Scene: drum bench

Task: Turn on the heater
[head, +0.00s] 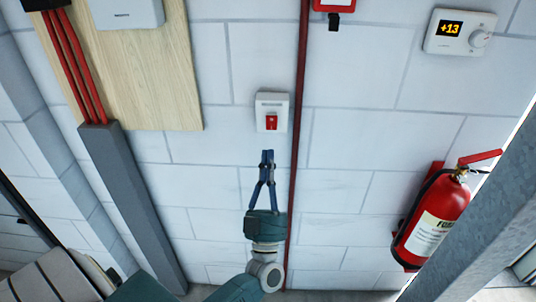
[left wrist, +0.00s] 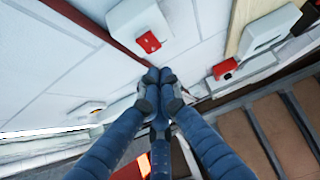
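A small white wall box (head: 272,103) with a red rocker switch (head: 271,123) is on the block wall near the middle of the head view. In the left wrist view the box (left wrist: 132,18) and its red switch (left wrist: 148,42) are just beyond my fingertips. My left gripper (head: 267,155) points up at the switch from below, apart from it in the picture. A white thermostat (head: 458,32) reads "+13" at upper right. My right gripper is not in view.
A dark red pipe (head: 298,130) runs vertically just right of the switch box. A fire extinguisher (head: 432,218) hangs at right beside a grey metal post (head: 485,210). A wooden board (head: 150,70) and grey cable duct (head: 130,200) are at left.

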